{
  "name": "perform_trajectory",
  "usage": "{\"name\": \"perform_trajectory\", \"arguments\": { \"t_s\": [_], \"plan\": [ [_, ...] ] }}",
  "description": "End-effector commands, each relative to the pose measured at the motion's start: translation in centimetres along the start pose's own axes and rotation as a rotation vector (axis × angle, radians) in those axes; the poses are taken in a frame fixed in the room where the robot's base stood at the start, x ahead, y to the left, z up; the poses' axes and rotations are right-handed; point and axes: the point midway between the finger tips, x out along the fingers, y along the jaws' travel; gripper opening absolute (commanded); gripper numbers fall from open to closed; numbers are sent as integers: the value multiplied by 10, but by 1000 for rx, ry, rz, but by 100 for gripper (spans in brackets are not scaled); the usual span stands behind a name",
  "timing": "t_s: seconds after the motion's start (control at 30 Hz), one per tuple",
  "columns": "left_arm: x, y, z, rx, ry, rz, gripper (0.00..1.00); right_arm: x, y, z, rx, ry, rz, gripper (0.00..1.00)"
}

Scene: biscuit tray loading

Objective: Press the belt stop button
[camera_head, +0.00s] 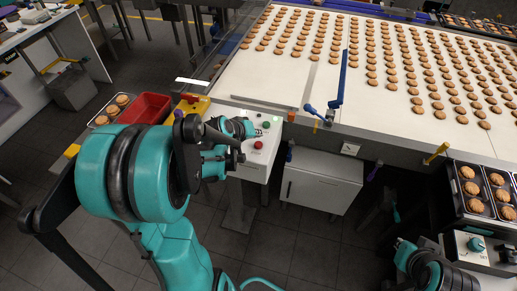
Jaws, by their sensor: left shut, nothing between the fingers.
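The control box (246,171) stands at the near edge of the belt. A green button (266,124) and a red button (258,145) show on its top. I cannot read any label that marks the stop button. My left gripper (259,132) is shut and empty, with its tips over the box top between the two buttons, close to the red one. I cannot tell whether the tips touch anything. My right gripper (402,247) is at the lower right, far from the box, and its fingers are too unclear to judge.
The white belt (345,90) carries rows of biscuits behind the box. A red bin (145,108) and a tray of biscuits (101,120) are at the left. A white cabinet (318,182) stands right of the box. Black biscuit trays (459,207) are at the right.

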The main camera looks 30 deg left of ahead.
Motion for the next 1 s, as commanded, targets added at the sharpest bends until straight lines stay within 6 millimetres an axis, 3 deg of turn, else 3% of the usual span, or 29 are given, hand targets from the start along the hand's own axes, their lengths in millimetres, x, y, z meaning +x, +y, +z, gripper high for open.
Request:
{"name": "perform_trajectory", "arguments": {
  "t_s": [0.03,0.2,1.0],
  "plan": [
    [8,-6,6,0,0,0,0,9,0,6,0,0,0,0],
    [15,-11,11,0,0,0,0,16,0,11,0,0,0,0],
    [14,-10,10,0,0,0,0,15,0,11,0,0,0,0]
  ]
}}
